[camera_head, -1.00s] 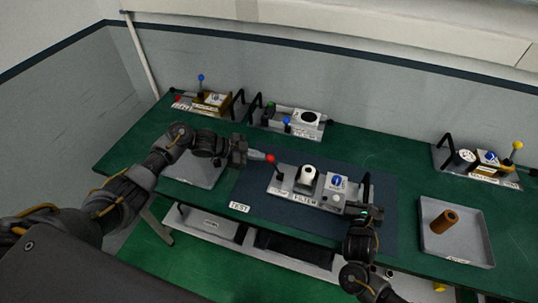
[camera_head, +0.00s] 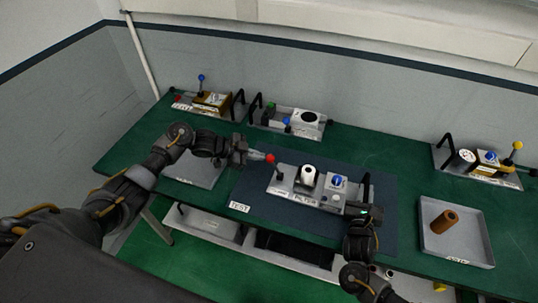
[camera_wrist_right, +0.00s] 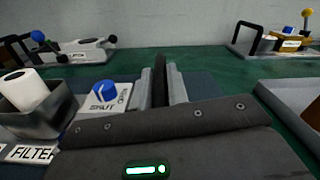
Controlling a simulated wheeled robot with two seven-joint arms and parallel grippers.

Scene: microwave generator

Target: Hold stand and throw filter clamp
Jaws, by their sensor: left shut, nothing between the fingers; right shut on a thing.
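The filter stand (camera_head: 299,197) is a grey base lettered FILTER on a dark blue mat, and its label also shows in the wrist view (camera_wrist_right: 30,153). It carries a red-knobbed lever (camera_head: 270,159), a white cylindrical filter (camera_head: 308,172) in a grey holder, a blue knob (camera_head: 337,182) and a black handle (camera_head: 366,186). My left gripper (camera_head: 262,156) is shut and empty, its fingertips right beside the red knob; contact is unclear. My right gripper (camera_head: 365,211) is shut on the handle, which stands between its fingers in the wrist view (camera_wrist_right: 160,78).
A grey tray (camera_head: 430,238) with a brown cylinder (camera_head: 444,222) lies to the right. Another flat tray (camera_head: 198,172) is under my left arm. Similar lever stands sit at the back left (camera_head: 212,100), back middle (camera_head: 299,122) and right (camera_head: 484,165). Green table is bare between them.

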